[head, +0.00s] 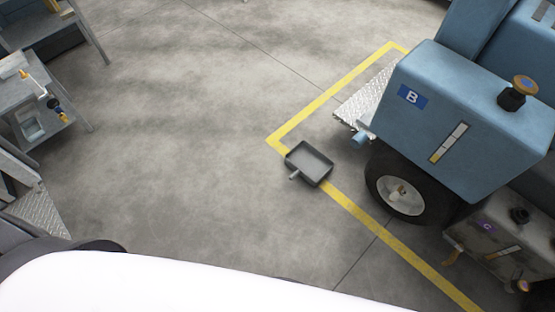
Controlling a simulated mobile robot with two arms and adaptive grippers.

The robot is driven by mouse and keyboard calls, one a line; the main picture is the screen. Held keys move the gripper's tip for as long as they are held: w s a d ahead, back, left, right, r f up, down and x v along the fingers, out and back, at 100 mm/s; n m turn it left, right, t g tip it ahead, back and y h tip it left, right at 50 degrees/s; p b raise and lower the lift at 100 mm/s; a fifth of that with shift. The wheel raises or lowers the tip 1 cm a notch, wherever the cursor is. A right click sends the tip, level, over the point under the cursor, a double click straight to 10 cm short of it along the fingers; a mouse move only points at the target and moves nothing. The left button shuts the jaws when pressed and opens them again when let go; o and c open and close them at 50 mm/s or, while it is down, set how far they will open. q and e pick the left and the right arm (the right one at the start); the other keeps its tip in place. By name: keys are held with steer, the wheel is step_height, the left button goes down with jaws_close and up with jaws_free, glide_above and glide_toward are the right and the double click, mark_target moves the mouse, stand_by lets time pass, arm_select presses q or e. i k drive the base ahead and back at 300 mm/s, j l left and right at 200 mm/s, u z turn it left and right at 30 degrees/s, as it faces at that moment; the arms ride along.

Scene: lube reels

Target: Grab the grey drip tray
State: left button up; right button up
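The grey drip tray (309,165) lies on the concrete floor, on the yellow line near its corner. It is a shallow, dark grey square pan, and a short handle sticks out at its lower left. It looks empty. Neither of my grippers shows in the head view.
A blue machine (470,125) marked B, with a black wheel (401,190), stands right of the tray. A grey tank (500,245) sits at the lower right. A metal bench (38,118) stands at the left. The floor between is clear.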

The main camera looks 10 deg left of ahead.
mark_target(306, 161)
steer(key=i+j+u, duration=0.35)
steer(key=u, duration=0.15)
steer(key=i+j+u, duration=0.25)
steer(key=i+u, duration=0.2)
steer(key=i+j+u, duration=0.35)
steer(key=i, duration=0.25)
steer(key=i+u, duration=0.3)
steer(key=i, duration=0.25)
steer(key=i+l+z, duration=0.2)
steer(key=i+z, duration=1.1)
steer(key=i+j+z, duration=0.4)
steer(key=i+l+z, duration=0.2)
steer(key=i+z, duration=0.2)
steer(key=i+l+z, duration=0.1)
steer(key=i+z, duration=0.3)
steer(key=i+j+z, duration=0.1)
steer(key=i+z, duration=0.3)
steer(key=i+j+z, duration=0.35)
steer(key=i, duration=0.15)
steer(key=i+l, duration=0.05)
steer(key=l, duration=0.05)
